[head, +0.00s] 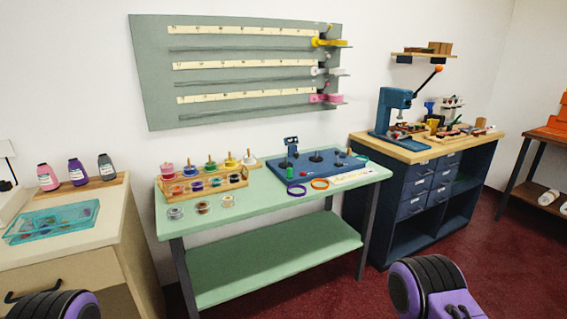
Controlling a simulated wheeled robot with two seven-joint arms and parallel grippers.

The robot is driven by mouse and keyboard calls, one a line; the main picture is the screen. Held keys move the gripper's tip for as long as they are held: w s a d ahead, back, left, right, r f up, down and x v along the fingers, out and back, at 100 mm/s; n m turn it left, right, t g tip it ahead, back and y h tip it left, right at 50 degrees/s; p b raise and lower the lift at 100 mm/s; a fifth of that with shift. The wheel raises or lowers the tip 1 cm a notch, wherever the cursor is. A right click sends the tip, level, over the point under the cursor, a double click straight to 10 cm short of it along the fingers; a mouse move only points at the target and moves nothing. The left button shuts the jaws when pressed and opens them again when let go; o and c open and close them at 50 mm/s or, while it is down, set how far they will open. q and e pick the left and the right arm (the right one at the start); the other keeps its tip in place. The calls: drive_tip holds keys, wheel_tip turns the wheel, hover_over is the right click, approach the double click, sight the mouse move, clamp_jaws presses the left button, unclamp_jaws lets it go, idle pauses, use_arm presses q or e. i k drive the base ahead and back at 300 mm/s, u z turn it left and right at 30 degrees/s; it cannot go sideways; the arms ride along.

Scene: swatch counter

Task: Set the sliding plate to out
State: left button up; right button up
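I cannot tell for sure which part is the sliding plate. A blue lever press (393,112) with an orange-knobbed handle stands on the wooden top of the dark blue cabinet at the right; any plate at its base is too small to make out. A grey-green wall board (240,70) carries three ruled strips with a yellow (328,42), a white (321,71) and a pink (325,98) fitting at their right ends. Purple and black parts of my arms show at the bottom left and bottom right. Neither gripper's fingertips are in view.
A green table (260,197) holds a spool rack (205,183), a blue tool board (300,166) and rings. A beige cabinet (70,245) at the left bears bottles and a teal tray (52,222). Red floor (340,290) lies open in front of the table.

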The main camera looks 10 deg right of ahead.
sight(391, 136)
drive_tip(key=i, duration=1.25)
drive_tip(key=z, duration=2.65)
drive_tip(key=i, duration=1.9)
drive_tip(key=u, duration=1.75)
